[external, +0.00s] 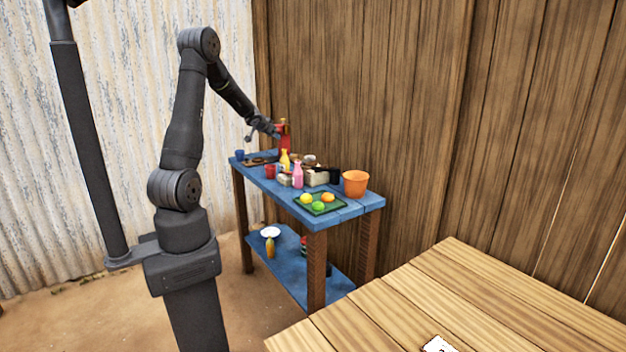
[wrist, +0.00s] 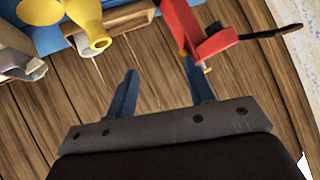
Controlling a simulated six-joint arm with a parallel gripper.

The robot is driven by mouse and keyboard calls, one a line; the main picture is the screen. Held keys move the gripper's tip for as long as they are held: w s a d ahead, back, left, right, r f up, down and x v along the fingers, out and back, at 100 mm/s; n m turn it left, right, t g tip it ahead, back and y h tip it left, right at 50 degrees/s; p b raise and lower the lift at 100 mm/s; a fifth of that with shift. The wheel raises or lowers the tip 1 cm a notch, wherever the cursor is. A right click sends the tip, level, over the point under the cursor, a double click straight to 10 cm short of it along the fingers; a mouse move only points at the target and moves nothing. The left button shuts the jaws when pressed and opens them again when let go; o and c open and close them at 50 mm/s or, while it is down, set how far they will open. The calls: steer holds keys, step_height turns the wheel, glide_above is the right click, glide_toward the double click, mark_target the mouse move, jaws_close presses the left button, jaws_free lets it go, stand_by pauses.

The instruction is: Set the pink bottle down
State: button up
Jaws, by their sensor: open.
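The pink bottle (external: 297,176) stands upright on the blue table (external: 340,213) in the external view, near the front edge and behind the green tray. I cannot make it out in the wrist view. My gripper (external: 274,132) is above the far part of the table, well apart from the pink bottle and close to a red object (external: 285,138). In the wrist view my gripper (wrist: 160,84) has its two fingers spread with nothing between them. The red object (wrist: 203,38) shows beyond the right finger; I cannot tell if they touch.
A yellow bottle (external: 284,160) stands near the pink one and shows in the wrist view (wrist: 90,22). A red cup (external: 270,171), a blue cup (external: 240,155), an orange bucket (external: 355,183) and a green tray (external: 333,207) with fruit crowd the table. A wooden wall (external: 360,90) rises behind.

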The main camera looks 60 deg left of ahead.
steer(key=s+d+f+m+t+h, duration=0.2)
steer(key=s+d+m+t+h, duration=0.2)
steer(key=d+m+h, duration=0.2)
steer(key=m+g+h, duration=0.1)
steer(key=m+h, duration=0.2)
steer(key=h, duration=0.4)
glide_toward(297, 174)
steer(key=s+a+r, duration=0.3)
steer(key=a+r, duration=0.1)
steer(key=r, duration=0.2)
steer(key=shift+f+x, duration=0.25)
steer(key=shift+x, duration=4.15)
steer(key=shift+f+x, duration=0.2)
steer(key=shift+x, duration=4.15)
steer(key=shift+s, duration=0.2)
jaws_close()
